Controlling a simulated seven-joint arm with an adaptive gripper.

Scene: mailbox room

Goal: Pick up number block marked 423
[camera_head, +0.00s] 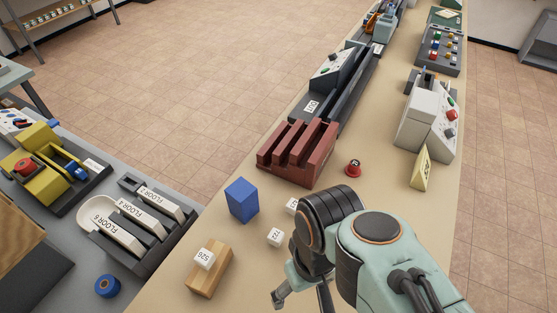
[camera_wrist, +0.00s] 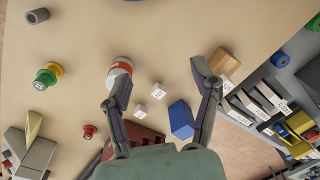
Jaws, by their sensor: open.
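A white number block (camera_head: 292,205) sits on the tan table, partly hidden by my arm; its marking is not readable. A second white block (camera_head: 275,237) reads 722. A third white block (camera_head: 204,259) reads 526 and rests on a wooden block (camera_head: 212,276). No marking 423 is legible. In the wrist view two small white blocks (camera_wrist: 140,110) (camera_wrist: 158,90) show between and below my open fingers. My gripper (camera_wrist: 158,76) is open and empty, above the table; in the head view it is partly hidden by my arm.
A blue block (camera_head: 241,200) stands left of the white blocks. A red slotted rack (camera_head: 298,152) and a red knob (camera_head: 353,167) lie beyond them. In the wrist view a red-and-white round object (camera_wrist: 119,70) is close to my left finger.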

